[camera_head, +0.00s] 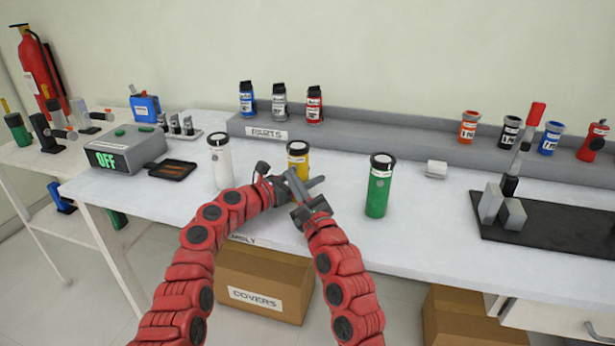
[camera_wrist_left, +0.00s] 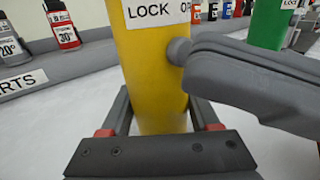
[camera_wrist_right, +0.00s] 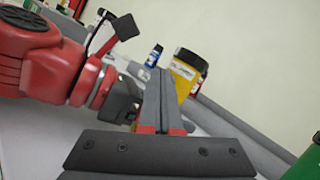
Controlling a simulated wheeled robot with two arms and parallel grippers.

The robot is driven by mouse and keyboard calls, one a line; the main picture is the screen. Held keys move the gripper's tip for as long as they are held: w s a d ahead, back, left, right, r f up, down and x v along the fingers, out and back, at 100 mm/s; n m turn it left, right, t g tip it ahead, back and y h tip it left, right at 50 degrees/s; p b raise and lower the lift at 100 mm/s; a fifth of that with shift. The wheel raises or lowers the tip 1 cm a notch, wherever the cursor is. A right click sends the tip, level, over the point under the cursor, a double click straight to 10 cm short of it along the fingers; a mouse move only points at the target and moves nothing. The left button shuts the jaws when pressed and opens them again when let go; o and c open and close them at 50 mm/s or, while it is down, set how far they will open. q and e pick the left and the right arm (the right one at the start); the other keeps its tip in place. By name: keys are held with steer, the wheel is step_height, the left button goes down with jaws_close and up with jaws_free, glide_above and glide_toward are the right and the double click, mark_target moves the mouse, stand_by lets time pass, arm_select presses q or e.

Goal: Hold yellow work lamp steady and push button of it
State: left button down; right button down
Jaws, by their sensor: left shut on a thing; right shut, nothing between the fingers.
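The yellow work lamp (camera_head: 297,156) stands upright on the white table between a white lamp and a green lamp. It fills the middle of the left wrist view (camera_wrist_left: 155,75), with a label on it and a round grey button (camera_wrist_left: 180,51) on its side. My left gripper (camera_wrist_left: 160,122) is shut on the lower part of the yellow lamp, one finger on each side. My right gripper (camera_head: 297,186) is shut and empty in front of the lamp. In the left wrist view its grey fingertip is at the button; I cannot tell whether they touch. The right wrist view also shows the yellow lamp (camera_wrist_right: 183,76).
A white lamp (camera_head: 220,162) stands left and a green lamp (camera_head: 379,186) stands right of the yellow one. A grey box reading OFF (camera_head: 125,147) is at the left. A grey parts ledge (camera_head: 380,145) with several small canisters runs along the back. A black board (camera_head: 560,232) lies at the right.

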steer(key=shift+w+d, duration=0.1)
steer(key=shift+w, duration=0.15)
stand_by(0.4)
steer(key=shift+s+f, duration=0.1)
steer(key=shift+s, duration=0.3)
steer(key=shift+s+a, duration=0.25)
steer(key=shift+s, duration=0.05)
steer(key=shift+s+a, duration=0.3)
steer(key=shift+s, duration=0.65)
steer(key=shift+s+a, duration=0.35)
steer(key=shift+s, duration=0.6)
steer(key=shift+s+a, duration=0.3)
steer(key=shift+s, duration=0.65)
arm_select(q)
steer(key=shift+c, duration=0.2)
jaws_free()
